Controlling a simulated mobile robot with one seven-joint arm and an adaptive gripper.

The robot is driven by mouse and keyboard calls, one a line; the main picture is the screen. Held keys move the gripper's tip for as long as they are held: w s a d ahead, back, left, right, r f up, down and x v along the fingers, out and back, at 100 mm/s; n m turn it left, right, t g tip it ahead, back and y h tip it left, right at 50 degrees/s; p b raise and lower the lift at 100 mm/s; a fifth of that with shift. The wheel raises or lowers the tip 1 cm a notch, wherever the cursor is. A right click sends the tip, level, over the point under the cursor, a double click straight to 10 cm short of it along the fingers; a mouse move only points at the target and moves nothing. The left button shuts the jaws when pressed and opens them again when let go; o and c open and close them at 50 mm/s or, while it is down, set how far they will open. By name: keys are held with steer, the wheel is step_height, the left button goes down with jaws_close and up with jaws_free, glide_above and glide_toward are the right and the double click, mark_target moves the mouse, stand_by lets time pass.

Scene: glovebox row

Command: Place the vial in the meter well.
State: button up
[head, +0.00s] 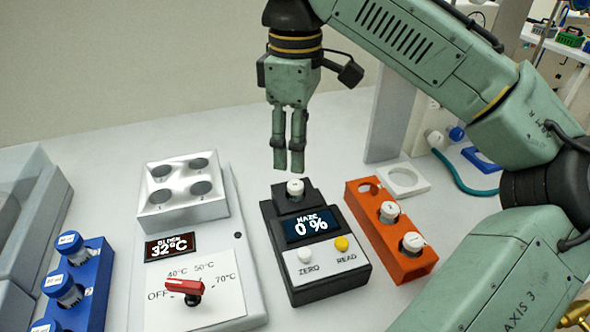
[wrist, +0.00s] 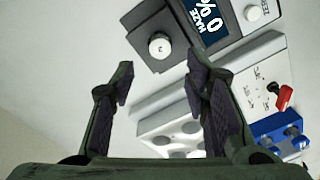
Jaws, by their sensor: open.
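The haze meter (head: 316,262) is a black box with a display reading "HAZE 0 %". A white-capped vial (head: 295,188) stands upright in the meter's well at the back; only its cap shows. In the wrist view the cap (wrist: 160,47) is seen from above on the meter's black top (wrist: 165,22). My gripper (head: 289,170) points down above the vial, open and empty, its fingertips apart from the cap. In the wrist view my gripper (wrist: 155,82) has its two fingers spread with nothing between them.
An orange rack (head: 408,262) right of the meter holds two white-capped vials and one empty hole. A white ring plate (head: 404,181) lies behind it. A heating block (head: 180,205) with empty wells stands left. A blue rack (head: 98,262) with blue-capped vials is farther left.

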steer(key=shift+r, duration=2.35)
